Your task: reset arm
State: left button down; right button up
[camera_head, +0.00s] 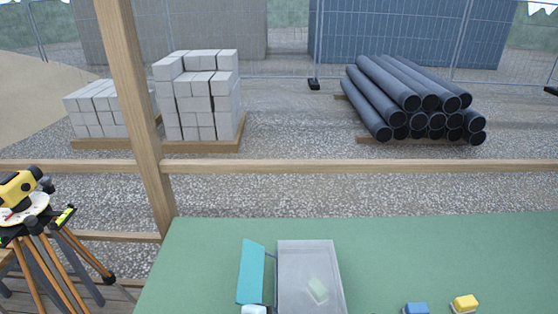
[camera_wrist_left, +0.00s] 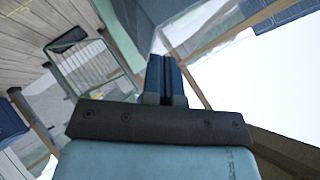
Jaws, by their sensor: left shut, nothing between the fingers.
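My left gripper (camera_wrist_left: 163,80) shows in the left wrist view, with its two dark blue fingers together and nothing between them. It is tilted against the surroundings and touches nothing that I can see. Neither gripper shows in the head view. My right gripper is in neither view.
A green table (camera_head: 400,255) carries a clear grey bin (camera_head: 310,247) with a pale block (camera_head: 317,290) inside, beside a teal panel (camera_head: 251,272). A blue item (camera_head: 415,309) and a yellow item (camera_head: 465,302) lie right. A tripod instrument (camera_head: 25,195) stands left; a wooden post (camera_head: 135,110) rises behind.

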pick_arm(q)
jog(key=s+a+f+n+t+y, duration=0.2)
jog(key=s+a+n, duration=0.7)
jog(key=s+a+f+n+t+y, duration=0.1)
jog(key=s+a+f+n+y, duration=0.1)
jog(key=s+a+n, duration=0.7)
jog(key=shift+a+f+n+t+y, duration=0.2)
jog(key=shift+a+n+t+y, duration=0.15)
jog(key=shift+a+y, duration=0.3)
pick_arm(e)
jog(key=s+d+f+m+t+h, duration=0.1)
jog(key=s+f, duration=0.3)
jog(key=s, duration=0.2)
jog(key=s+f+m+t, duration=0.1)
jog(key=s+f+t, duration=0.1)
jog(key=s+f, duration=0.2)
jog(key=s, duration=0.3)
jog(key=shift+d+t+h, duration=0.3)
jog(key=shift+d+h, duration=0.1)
pick_arm(q)
jog(key=shift+d, duration=0.1)
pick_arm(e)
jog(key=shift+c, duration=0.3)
